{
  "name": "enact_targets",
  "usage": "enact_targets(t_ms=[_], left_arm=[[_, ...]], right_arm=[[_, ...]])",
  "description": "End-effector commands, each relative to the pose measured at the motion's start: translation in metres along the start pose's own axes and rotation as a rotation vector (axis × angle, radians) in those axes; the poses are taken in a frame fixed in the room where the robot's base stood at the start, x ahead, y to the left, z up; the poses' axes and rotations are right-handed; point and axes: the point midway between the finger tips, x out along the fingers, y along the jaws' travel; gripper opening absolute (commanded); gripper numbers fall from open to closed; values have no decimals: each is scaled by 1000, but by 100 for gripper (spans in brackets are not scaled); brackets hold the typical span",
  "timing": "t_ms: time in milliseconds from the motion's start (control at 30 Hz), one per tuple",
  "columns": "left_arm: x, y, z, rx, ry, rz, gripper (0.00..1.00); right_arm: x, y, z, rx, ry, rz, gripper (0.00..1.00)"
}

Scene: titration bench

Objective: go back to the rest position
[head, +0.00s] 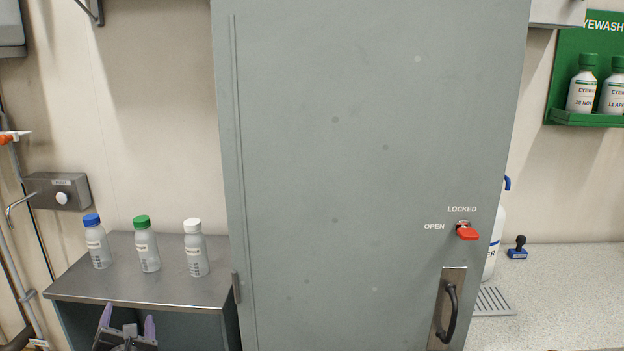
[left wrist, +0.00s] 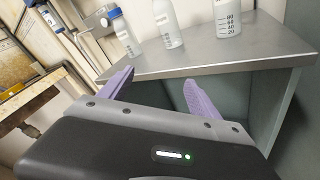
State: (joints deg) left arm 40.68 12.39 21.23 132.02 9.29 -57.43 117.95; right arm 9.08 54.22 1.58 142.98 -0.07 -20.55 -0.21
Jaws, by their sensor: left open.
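My left gripper (head: 128,326) shows at the bottom left of the head view, in front of the steel shelf's front edge. Its two purple fingers are apart with nothing between them. In the left wrist view the open fingers (left wrist: 157,88) point toward the shelf edge, below the bottles. My right gripper is in neither view.
A steel shelf (head: 140,292) holds bottles with blue (head: 97,242), green (head: 146,244) and white (head: 195,248) caps. A large grey door (head: 360,150) with a red latch (head: 467,233) and black handle (head: 449,312) fills the middle. A speckled counter (head: 570,290) lies right.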

Motion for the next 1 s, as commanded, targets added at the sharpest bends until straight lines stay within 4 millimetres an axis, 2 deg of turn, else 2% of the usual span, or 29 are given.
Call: enact_targets(t_ms=[167,267,367,400,467,500,567,600,700,800,1000], left_arm=[[-7,-38,-32,381,52,-138,72],[-20,-85,-62,694,50,-303,72],[-47,-148,-96,1039,-22,-524,72],[-63,-175,-110,1173,-75,-619,72],[-90,-213,-129,1353,-176,-757,72],[-110,-237,-142,1460,-256,-844,72],[-144,-270,-160,1600,-392,-969,72],[-167,-290,-171,1677,-487,-1043,72],[-223,-327,-195,1810,-716,-1199,72],[-272,-351,-214,1870,-900,-1321,72],[-355,-378,-246,1867,-1106,-1517,72]], right_arm=[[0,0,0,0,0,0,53],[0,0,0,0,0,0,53],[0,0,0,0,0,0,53],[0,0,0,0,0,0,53],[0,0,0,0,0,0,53],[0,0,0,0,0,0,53],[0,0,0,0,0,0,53],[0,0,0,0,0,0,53],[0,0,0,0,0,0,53],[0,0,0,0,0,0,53],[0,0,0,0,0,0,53]])
